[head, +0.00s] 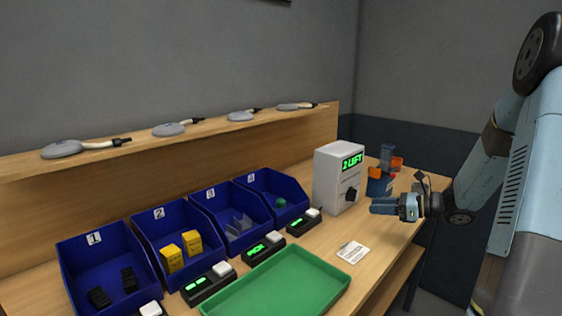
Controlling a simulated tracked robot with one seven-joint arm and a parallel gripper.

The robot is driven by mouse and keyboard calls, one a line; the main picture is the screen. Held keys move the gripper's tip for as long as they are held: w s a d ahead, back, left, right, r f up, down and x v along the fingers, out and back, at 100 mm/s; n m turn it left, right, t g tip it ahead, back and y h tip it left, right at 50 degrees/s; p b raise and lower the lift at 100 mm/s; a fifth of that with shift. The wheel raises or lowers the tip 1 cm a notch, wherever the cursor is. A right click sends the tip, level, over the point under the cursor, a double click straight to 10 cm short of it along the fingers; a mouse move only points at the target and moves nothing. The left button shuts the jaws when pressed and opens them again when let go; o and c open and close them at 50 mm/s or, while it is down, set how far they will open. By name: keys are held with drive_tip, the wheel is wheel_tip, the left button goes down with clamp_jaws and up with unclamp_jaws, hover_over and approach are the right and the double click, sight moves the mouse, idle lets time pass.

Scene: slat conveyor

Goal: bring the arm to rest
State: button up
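My gripper (376,206) is at the right of the head view, over the right end of a wooden bench (315,238). It points left, with its blue fingers roughly level. The fingers look close together, but the view is too small to tell whether they are open or shut. No object shows between them. My arm comes in from the right edge and bends down to the gripper.
Blue numbered bins (93,255) line the bench, with small displays (208,284) before them. A green tray (331,276) lies in front. A white box (335,180) reads "2 LEFT". A blue holder (377,185) stands just behind my gripper. A card (353,252) lies nearby.

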drive_tip(key=s+a+r+n+g+h, duration=0.3)
drive_tip(key=s+a+r+n, duration=0.15)
drive_tip(key=s+n, duration=0.3)
drive_tip(key=s+a+r+n+g+h, duration=0.3)
drive_tip(key=s+a+n, duration=0.3)
drive_tip(key=s, duration=0.2)
drive_tip(key=s+d+r+n+t+h, duration=0.1)
drive_tip(key=s+r+n+t+h, duration=0.1)
drive_tip(key=s, duration=0.5)
drive_tip(key=s+d+r+n+t+h, duration=0.2)
drive_tip(key=s+r+n+h, duration=0.3)
drive_tip(key=n, duration=0.4)
drive_tip(key=shift+s+d+r, duration=0.25)
drive_tip(key=shift+s+r, duration=0.45)
drive_tip(key=shift+s, duration=0.35)
